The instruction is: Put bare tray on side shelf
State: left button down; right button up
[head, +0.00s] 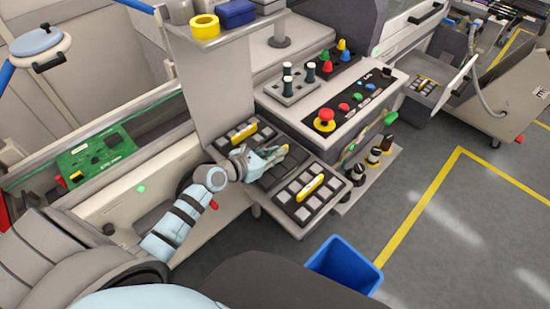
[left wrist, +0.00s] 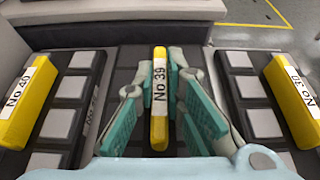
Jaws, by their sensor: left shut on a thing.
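The bare tray (left wrist: 132,62) is a dark tray without grey blocks, in the middle of a row of three on the bench. It has a yellow handle (left wrist: 159,120) marked No 39. My left gripper (head: 276,156) is shut on this handle, with its teal fingers on either side in the left wrist view (left wrist: 160,95). The tray appears level between its neighbours; I cannot tell whether it is lifted. In the head view my gripper hides part of it. I cannot tell for sure which surface is the side shelf. My right gripper is not in view.
Trays with grey blocks flank it: No 40 (left wrist: 18,105) at left, No 30 (left wrist: 295,100) at right. A control console (head: 345,105) with a red button stands behind. A blue bin (head: 343,268) is on the floor in front. A green circuit board (head: 95,152) lies left.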

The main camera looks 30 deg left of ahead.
pick_arm(q)
jog(key=shift+s+f, duration=0.15)
jog(key=shift+s, duration=0.1)
jog(key=shift+f, duration=0.15)
jog(key=c, duration=1.7)
grip_release()
jog(key=shift+w, duration=0.15)
jog(key=shift+o, duration=0.2)
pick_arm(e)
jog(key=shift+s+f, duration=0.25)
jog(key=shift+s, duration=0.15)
pick_arm(q)
jog(key=shift+s+r, duration=0.25)
jog(key=shift+r, duration=0.05)
jog(key=p+v, duration=0.4)
jog(key=v, duration=0.7)
jog(key=shift+s+a, duration=0.15)
jog(key=shift+s, duration=0.2)
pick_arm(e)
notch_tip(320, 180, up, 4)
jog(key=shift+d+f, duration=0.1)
pick_arm(q)
jog(key=shift+w, duration=0.1)
